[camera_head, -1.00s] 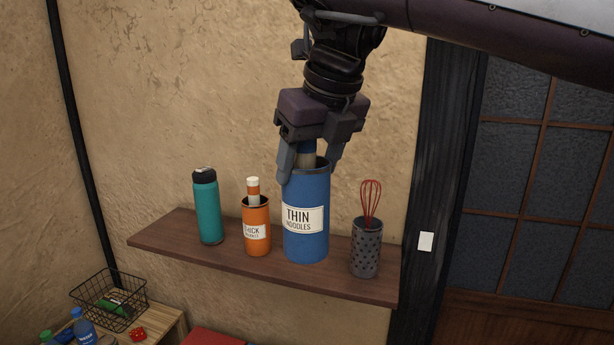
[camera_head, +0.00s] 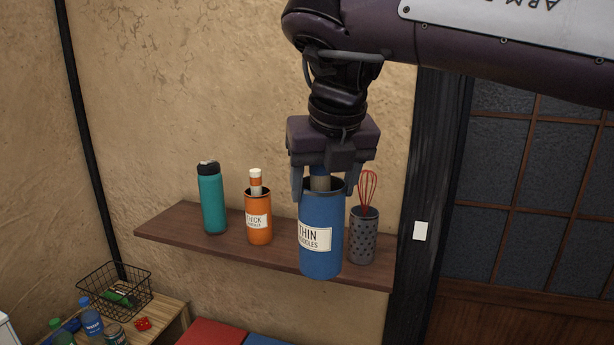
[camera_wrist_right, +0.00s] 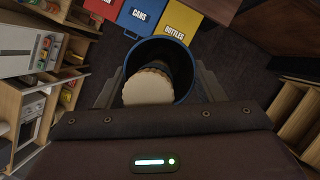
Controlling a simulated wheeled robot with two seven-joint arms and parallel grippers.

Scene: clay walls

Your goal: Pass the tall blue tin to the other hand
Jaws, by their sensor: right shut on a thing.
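The tall blue tin (camera_head: 321,240) has a white label reading "THIN NOODLES". My right gripper (camera_head: 325,190) comes down from above and is shut on the tin near its rim. The tin hangs upright in front of the shelf, its base in front of the shelf's front edge. A blue-and-pale cylindrical item stands inside it. In the right wrist view the tin's open mouth (camera_wrist_right: 182,62) sits between the two fingers, with a pale round end inside it. My left gripper is in neither view.
The wooden shelf (camera_head: 200,243) holds a teal bottle (camera_head: 212,204), an orange tin (camera_head: 258,222) labelled "THICK" and a grey perforated holder (camera_head: 362,238) with a red whisk. Below left, a wooden table holds a wire basket (camera_head: 110,290) and bottles. A dark post (camera_head: 432,200) stands to the right.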

